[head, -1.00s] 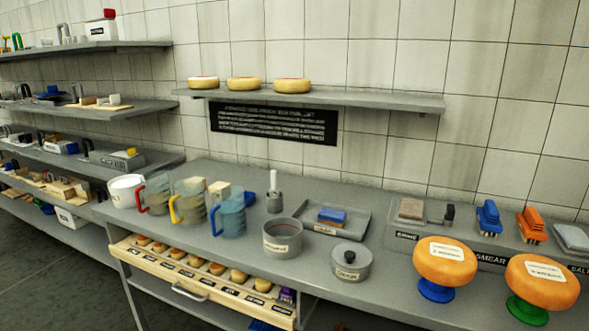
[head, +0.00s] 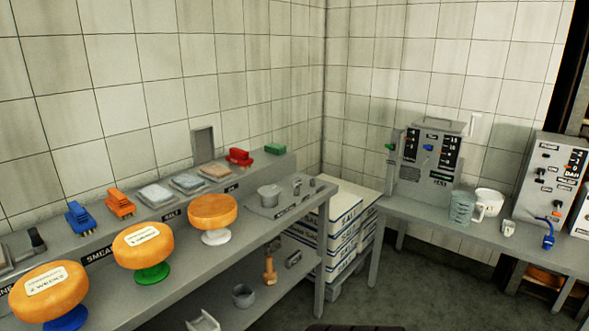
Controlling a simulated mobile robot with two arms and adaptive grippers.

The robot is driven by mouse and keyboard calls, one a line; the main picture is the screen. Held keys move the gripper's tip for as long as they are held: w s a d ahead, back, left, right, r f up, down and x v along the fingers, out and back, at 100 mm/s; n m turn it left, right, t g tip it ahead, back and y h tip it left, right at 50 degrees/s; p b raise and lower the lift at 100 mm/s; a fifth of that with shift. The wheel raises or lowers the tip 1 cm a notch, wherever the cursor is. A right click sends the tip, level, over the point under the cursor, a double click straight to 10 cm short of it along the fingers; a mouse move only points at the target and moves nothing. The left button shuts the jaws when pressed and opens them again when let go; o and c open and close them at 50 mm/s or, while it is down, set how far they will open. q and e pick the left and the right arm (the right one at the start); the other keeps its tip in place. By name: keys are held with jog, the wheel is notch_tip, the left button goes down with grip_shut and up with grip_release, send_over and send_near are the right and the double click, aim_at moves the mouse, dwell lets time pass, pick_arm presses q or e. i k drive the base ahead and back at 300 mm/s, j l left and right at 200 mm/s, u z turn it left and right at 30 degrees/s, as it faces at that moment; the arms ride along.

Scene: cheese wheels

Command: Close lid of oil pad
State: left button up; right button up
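Several flat pads in shallow trays sit along the raised back ledge of the left bench in the head view. The rightmost pad (head: 215,172) is brownish, beside a small label too blurred to read surely; it may be the oil pad. A grey upright plate (head: 203,143) stands behind it against the wall and looks like a raised lid. The middle pad (head: 188,182) and the left pad (head: 155,194) are pale and uncovered. Neither of my grippers is in view.
Three orange cheese wheels on stands, the nearest to the pads (head: 212,211), occupy the bench front. Blue (head: 79,218), orange (head: 120,204) and red (head: 239,157) brushes stand on the ledge. Stacked boxes (head: 335,225) fill the corner. Floor (head: 430,285) shows before the right table.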

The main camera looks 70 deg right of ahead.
aim_at(202, 138)
jog(key=z, duration=1.8)
jog(key=i+l+z, duration=0.1)
jog(key=l+z, duration=0.25)
jog(key=l, duration=0.1)
